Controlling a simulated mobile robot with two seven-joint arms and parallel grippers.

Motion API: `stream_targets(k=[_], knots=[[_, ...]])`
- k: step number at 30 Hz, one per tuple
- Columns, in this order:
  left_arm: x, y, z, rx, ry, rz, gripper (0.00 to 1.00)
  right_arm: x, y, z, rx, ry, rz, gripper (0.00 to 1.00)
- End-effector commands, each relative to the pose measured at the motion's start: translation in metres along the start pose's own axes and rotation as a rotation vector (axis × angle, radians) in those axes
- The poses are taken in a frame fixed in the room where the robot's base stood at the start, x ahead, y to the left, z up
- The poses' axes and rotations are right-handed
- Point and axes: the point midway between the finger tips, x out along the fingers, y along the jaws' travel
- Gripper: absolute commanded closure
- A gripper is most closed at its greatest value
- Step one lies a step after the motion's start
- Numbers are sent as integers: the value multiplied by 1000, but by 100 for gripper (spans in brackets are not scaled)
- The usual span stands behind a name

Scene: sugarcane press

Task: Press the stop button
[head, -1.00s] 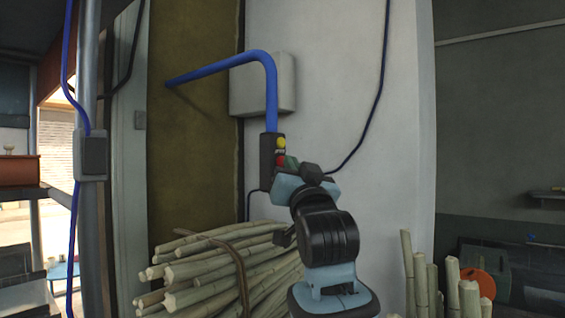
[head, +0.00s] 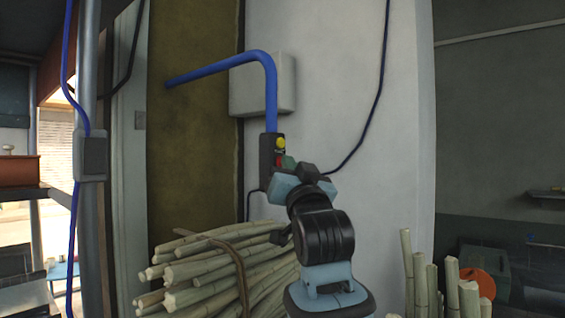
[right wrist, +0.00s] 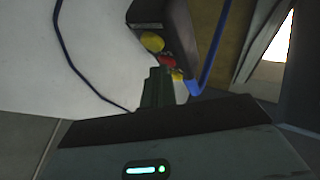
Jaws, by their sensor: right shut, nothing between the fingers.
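A dark control box (head: 266,163) hangs on the blue pipe at the white wall. It carries a yellow button (head: 281,143) and, below it, a red button (head: 278,161), likely the stop button. In the right wrist view the box (right wrist: 172,17) shows a yellow button (right wrist: 152,42), the red button (right wrist: 167,62) and another yellow patch beside it. My right gripper (head: 288,162) is shut and empty, its tip partly overlapping the red button. In the wrist view the shut fingertips (right wrist: 157,74) lie just below the red button; contact cannot be told. My left gripper is not in view.
A tied bundle of cane (head: 205,265) lies below the box, left of my right arm. Upright canes (head: 430,275) stand at the lower right. A blue pipe (head: 270,85) bends down to the box, and a dark blue cable (head: 378,100) hangs right of it.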

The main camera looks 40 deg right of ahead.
Motion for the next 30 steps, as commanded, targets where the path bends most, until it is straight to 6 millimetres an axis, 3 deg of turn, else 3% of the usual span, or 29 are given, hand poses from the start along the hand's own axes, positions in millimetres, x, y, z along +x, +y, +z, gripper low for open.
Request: stream_targets(k=[23, 30], knots=[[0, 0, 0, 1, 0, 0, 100, -13, 10, -8, 0, 0, 0, 100], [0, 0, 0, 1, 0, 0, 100, -26, 19, -18, 0, 1, 1, 100]])
